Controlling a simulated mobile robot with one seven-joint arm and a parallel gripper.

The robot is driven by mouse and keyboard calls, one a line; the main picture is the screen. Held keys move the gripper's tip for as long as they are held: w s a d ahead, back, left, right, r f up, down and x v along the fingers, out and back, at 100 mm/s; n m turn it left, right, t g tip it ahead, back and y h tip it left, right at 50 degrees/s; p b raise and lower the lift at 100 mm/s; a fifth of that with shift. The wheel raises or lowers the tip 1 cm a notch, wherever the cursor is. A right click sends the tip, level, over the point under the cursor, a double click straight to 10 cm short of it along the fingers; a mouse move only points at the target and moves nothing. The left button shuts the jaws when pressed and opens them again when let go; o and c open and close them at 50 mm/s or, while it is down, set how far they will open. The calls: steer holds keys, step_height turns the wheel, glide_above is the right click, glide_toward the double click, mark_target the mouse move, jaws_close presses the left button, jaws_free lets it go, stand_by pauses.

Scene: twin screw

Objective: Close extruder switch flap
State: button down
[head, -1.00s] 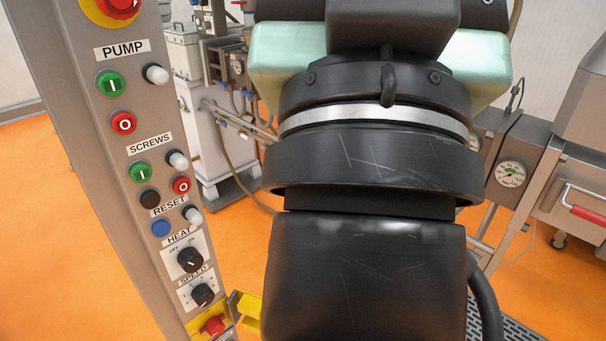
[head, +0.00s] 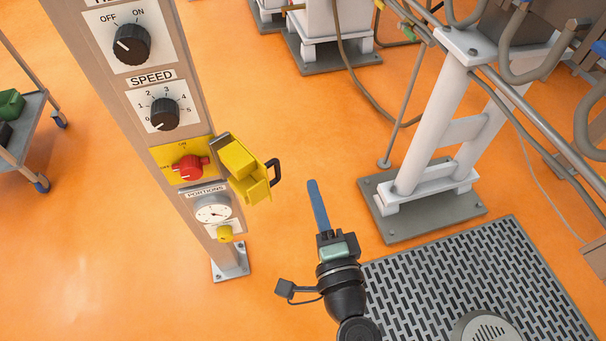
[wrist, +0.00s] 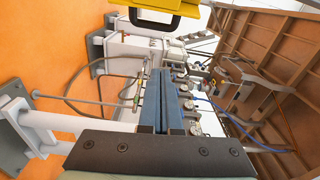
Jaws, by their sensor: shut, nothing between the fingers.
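The yellow switch flap (head: 245,170) stands swung open on the right side of the control column, with a black loop handle (head: 274,172) at its outer end. The red rotary switch (head: 188,167) shows uncovered on its yellow plate. My gripper (head: 318,205) is to the right of the flap, apart from it, its blue fingers together and empty. In the wrist view, the blue fingers (wrist: 165,100) point up the picture, and the black handle (wrist: 154,12) with a yellow edge of the flap shows at the top, beyond the fingertips.
The control column (head: 165,110) carries a speed knob (head: 165,114) above the switch and a portions dial (head: 213,213) below it. A white machine stand (head: 430,150) is at right, and a floor grate (head: 480,280) lies at lower right. Orange floor lies between column and stand.

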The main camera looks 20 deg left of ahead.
mark_target(251, 167)
steer(key=f+x, duration=0.2)
steer(key=x, duration=0.8)
steer(key=shift+m, duration=0.3)
steer(key=s, duration=0.2)
steer(key=s+a, duration=0.1)
steer(key=s, duration=0.1)
steer(key=shift+s+a+r+p, duration=0.15)
steer(key=shift+p, duration=0.2)
steer(key=shift+s, duration=0.1)
